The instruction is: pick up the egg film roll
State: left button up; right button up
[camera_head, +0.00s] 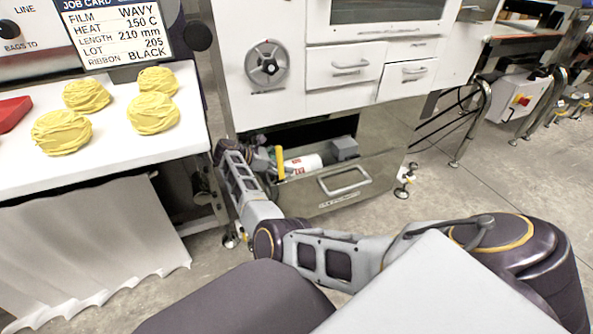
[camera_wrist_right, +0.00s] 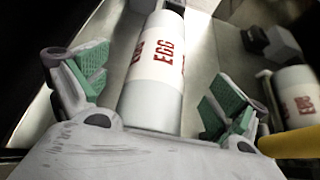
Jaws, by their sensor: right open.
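The egg film roll (camera_wrist_right: 155,95), a white cylinder with red EGG lettering, lies between the fingers of my right gripper (camera_wrist_right: 158,88) in the right wrist view. The green-padded fingers are spread wide, one on each side, with gaps to the roll. In the head view my right gripper (camera_head: 262,160) reaches into the open lower drawer (camera_head: 345,182); its fingers are hard to make out there. A white roll with red print (camera_head: 304,164) shows beside it, its lettering too small to read. My left gripper is not in view.
A second white roll with red print (camera_wrist_right: 297,97) lies at the right in the wrist view, near a yellow bar (camera_wrist_right: 290,144). A grey block (camera_head: 344,148) sits in the drawer. A white table (camera_head: 25,175) with yellow bundles (camera_head: 62,132) stands left.

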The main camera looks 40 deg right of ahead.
aim_at(288, 163)
jog(key=shift+b+x, duration=0.5)
jog(key=shift+x, duration=1.4)
jog(key=shift+r, duration=0.1)
jog(key=shift+r, duration=0.1)
jog(key=c, duration=1.5)
